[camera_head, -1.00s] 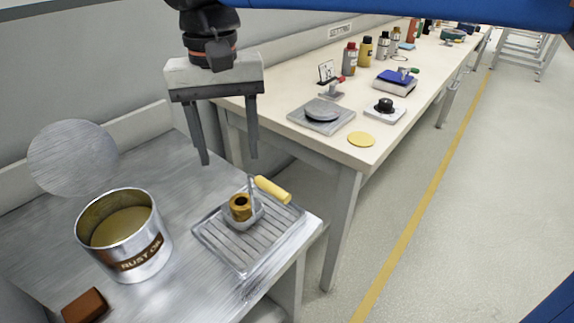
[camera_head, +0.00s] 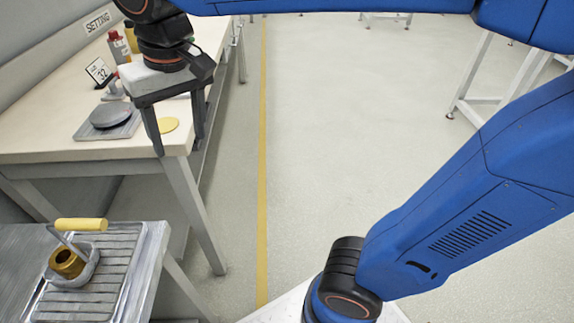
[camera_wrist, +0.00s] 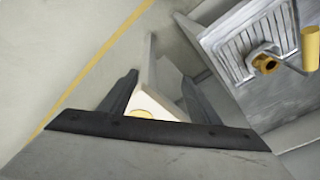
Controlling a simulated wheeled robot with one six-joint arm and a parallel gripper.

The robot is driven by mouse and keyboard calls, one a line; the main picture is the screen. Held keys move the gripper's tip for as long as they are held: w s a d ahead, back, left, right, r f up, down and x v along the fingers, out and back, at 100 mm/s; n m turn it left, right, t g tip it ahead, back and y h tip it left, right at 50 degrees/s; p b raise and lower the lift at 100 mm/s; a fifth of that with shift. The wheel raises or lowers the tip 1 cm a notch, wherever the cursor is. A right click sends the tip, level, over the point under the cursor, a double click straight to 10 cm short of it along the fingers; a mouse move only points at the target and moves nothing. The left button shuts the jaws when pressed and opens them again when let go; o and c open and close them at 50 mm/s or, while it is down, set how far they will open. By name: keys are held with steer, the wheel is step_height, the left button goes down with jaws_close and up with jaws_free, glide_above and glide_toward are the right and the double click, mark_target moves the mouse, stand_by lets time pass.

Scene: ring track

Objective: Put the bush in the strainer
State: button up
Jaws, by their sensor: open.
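The bush (camera_head: 67,262), a short brass-coloured ring, sits in the strainer (camera_head: 91,262), a small grey basket with a yellow handle. The strainer rests on a ribbed metal tray (camera_head: 118,262) at the lower left of the head view. In the wrist view the bush (camera_wrist: 265,64) and the strainer's yellow handle (camera_wrist: 311,48) show at the upper right. My gripper (camera_head: 177,143) is open and empty, well above and apart from the strainer, near the corner of the pale bench. In the wrist view nothing is between its fingers (camera_wrist: 159,82).
The pale bench (camera_head: 60,140) holds a grey plate with a dark disc (camera_head: 110,116), a yellow disc (camera_head: 168,125), a number card (camera_head: 98,71) and bottles. A yellow line (camera_head: 263,180) runs along the open floor. My blue arm covers much of the right side.

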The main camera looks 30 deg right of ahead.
steer(key=s+d+f+m+t, duration=0.1)
steer(key=s+d+f, duration=0.2)
steer(key=d, duration=0.4)
steer(key=s+d+f+t, duration=0.1)
steer(key=s+d+f, duration=0.1)
steer(key=d+f, duration=0.3)
steer(key=s+d+f+m+t+h, duration=0.1)
steer(key=s+d+f, duration=0.2)
steer(key=d, duration=0.7)
step_height(320, 180, down, 2)
steer(key=shift+s+d+m, duration=0.2)
steer(key=shift+s+m, duration=0.1)
steer(key=shift+s, duration=0.05)
